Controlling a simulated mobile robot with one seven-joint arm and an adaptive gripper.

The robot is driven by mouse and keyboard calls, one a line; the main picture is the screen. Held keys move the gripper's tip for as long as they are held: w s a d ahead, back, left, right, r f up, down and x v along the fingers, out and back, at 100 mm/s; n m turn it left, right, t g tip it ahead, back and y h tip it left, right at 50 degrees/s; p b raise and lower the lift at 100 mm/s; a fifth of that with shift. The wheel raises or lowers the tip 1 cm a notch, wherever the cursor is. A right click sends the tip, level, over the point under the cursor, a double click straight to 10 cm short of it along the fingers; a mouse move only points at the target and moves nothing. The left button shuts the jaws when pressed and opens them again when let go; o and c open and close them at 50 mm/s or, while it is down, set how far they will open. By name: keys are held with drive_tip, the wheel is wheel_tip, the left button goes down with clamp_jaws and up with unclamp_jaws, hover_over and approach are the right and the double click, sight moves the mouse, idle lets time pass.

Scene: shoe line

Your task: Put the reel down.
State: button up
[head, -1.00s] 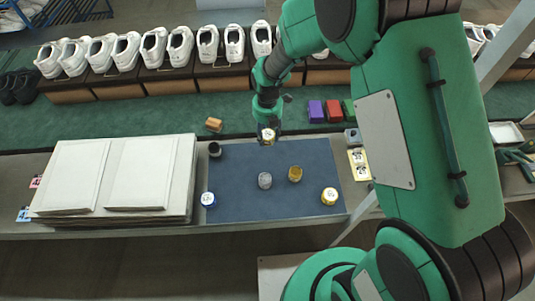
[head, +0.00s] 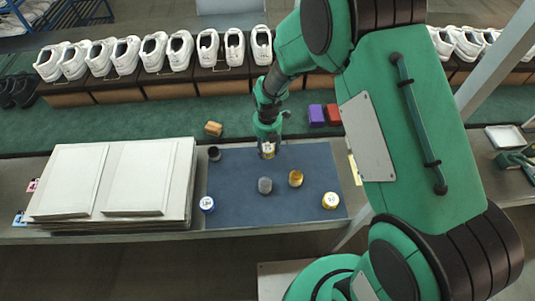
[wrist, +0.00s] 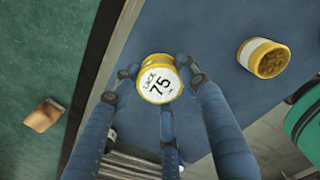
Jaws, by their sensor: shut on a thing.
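My gripper (wrist: 160,85) is shut on a yellow reel (wrist: 158,80) with a white label reading 75. The held reel also shows in the head view (head: 268,151), over the far edge of the blue mat (head: 235,215). Its label faces the wrist camera. I cannot tell whether its underside touches the mat. On the mat stand a grey reel (head: 265,186), a gold reel (head: 296,178), a yellow reel with a white face (head: 331,201), a blue-rimmed reel (head: 207,204) and a dark reel (head: 214,153). The gold reel appears apart from my fingers in the wrist view (wrist: 263,57).
A stack of white boards (head: 110,180) stands left of the mat. Behind lies a green belt (head: 130,125) with a tan block (head: 213,128), purple block (head: 316,115) and red block (head: 333,114). White shoes (head: 180,50) line the back. The mat's front middle is clear.

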sight(268, 153)
drive_tip(key=shift+f+b, duration=0.45)
drive_tip(key=shift+f, duration=1.35)
drive_tip(key=shift+f, duration=0.15)
drive_tip(key=o, duration=1.2)
drive_tip(key=shift+c, duration=0.2)
wheel_tip(268, 153, up, 12)
drive_tip(key=p, duration=0.3)
drive_tip(key=shift+r, duration=0.2)
